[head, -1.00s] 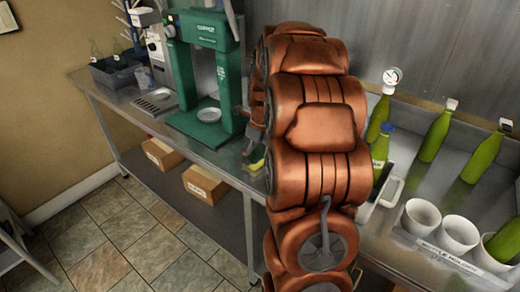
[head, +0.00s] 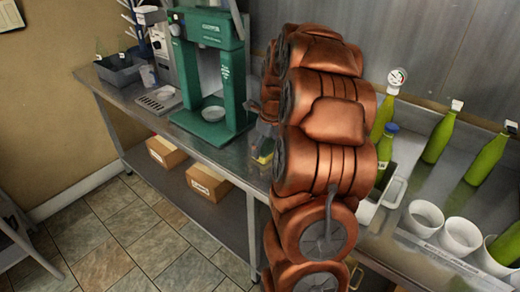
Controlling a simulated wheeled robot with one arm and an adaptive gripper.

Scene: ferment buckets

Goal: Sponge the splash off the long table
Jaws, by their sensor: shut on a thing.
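The long steel table (head: 222,158) runs along the wall from the back left to the front right. My gripper (head: 264,143) is low over the table, just right of the green machine and partly hidden by my own copper arm. It is shut on a small yellow sponge (head: 262,155), of which only a little shows. The sponge is at or just above the tabletop; I cannot tell if it touches. No splash shows clearly; my arm covers part of the tabletop.
Green bottles (head: 438,137) and white cups (head: 460,234) stand at the right. Cardboard boxes (head: 207,183) sit on the lower shelf. Bare tabletop lies before the machine.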

